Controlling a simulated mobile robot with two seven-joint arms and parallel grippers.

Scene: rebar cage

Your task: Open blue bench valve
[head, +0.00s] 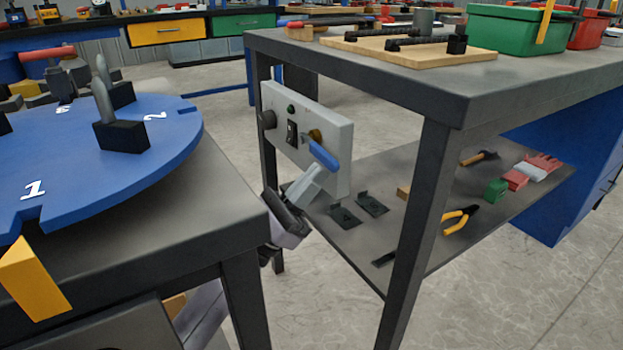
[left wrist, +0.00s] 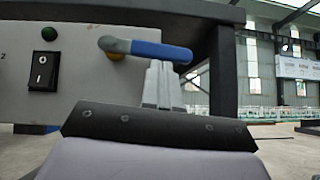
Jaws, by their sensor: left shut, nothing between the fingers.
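The blue valve handle (head: 323,155) is on the grey panel box (head: 337,125) at the end of the grey workbench, in front of a brass-coloured fitting (head: 315,135). In the left wrist view the blue handle (left wrist: 161,51) lies about level, its grey end at left over the brass part. My left gripper (head: 312,172) is shut and empty, its tips just below the handle; in the left wrist view the fingers (left wrist: 158,68) point up at its underside. I cannot tell whether they touch it. My right gripper is not in view.
The panel also has a black rocker switch (head: 292,133), a green button (head: 291,108) and a dark knob (head: 268,119). A bench leg (head: 415,215) stands right of the panel. A blue turntable (head: 110,175) on a dark table is at left. The bench's lower shelf (head: 405,245) holds tools.

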